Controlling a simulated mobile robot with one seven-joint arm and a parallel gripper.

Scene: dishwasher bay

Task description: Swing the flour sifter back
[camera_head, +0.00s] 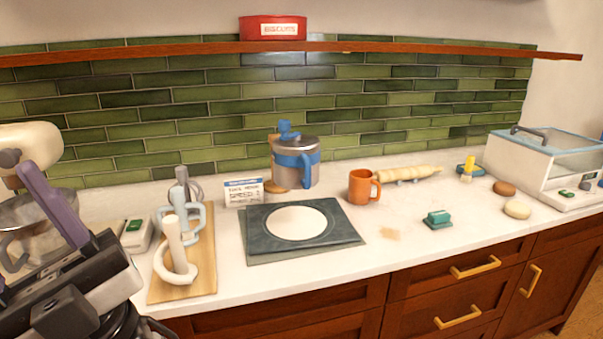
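The flour sifter (297,163) is a silver canister with a blue band, a blue side handle on the right and a blue knob on top. It stands out near the back wall, behind the dark square mat (345,236) that carries a pale round disc (297,222). Its bottom appears raised above the counter, and part of a tan wooden piece (274,187) shows behind it on the left. How it is held up is hidden. My arm end, with my gripper (75,265), fills the lower left corner, far from the sifter. Its fingertips cannot be made out clearly.
A board (160,291) with pale handled utensils lies left of the mat. A small sign (243,191), an orange mug (360,187), a rolling pin (408,173) and a teal block (437,218) stand around. A red tin (272,28) sits on the shelf (150,55) above.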

